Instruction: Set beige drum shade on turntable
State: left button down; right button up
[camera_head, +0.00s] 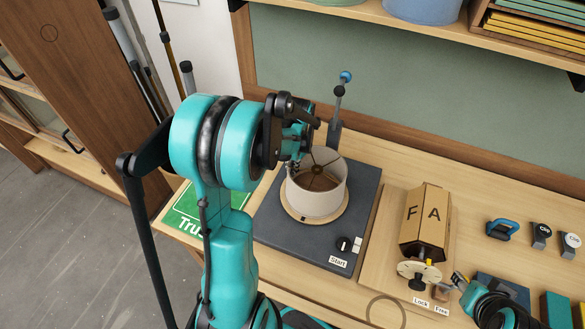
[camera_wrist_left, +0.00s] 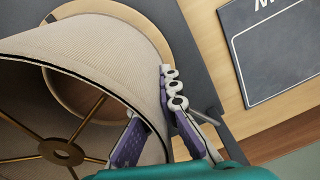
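The beige drum shade (camera_head: 318,194), with brass spokes inside, stands over the round wooden turntable disc (camera_head: 301,215) on a dark base (camera_head: 285,236). A crescent of disc shows beyond its lower edge; whether it fully rests there is unclear. My left gripper (camera_head: 296,160) is at the shade's far left rim. In the left wrist view, one finger is inside the shade (camera_wrist_left: 110,58) and the other outside, so the left gripper (camera_wrist_left: 158,125) straddles the wall. How tightly it closes is unclear. My right gripper (camera_head: 461,282) is low right, beside a small cream disc, its fingers unclear.
A wooden block marked F A (camera_head: 424,225) stands on a board right of the turntable. A blue-tipped lever (camera_head: 338,100) rises behind the base. A blue clip (camera_head: 502,229) and small labelled parts lie farther right. A shelf (camera_head: 420,30) overhangs the back.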

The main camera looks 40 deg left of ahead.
pick_arm(q)
jog(key=shift+f+b, duration=0.3)
dwell(0.6)
jog(key=c, duration=1.2)
grip_release()
jog(key=shift+o, duration=0.2)
jog(key=shift+r+p, duration=2.85)
jog(key=shift+r, duration=1.15)
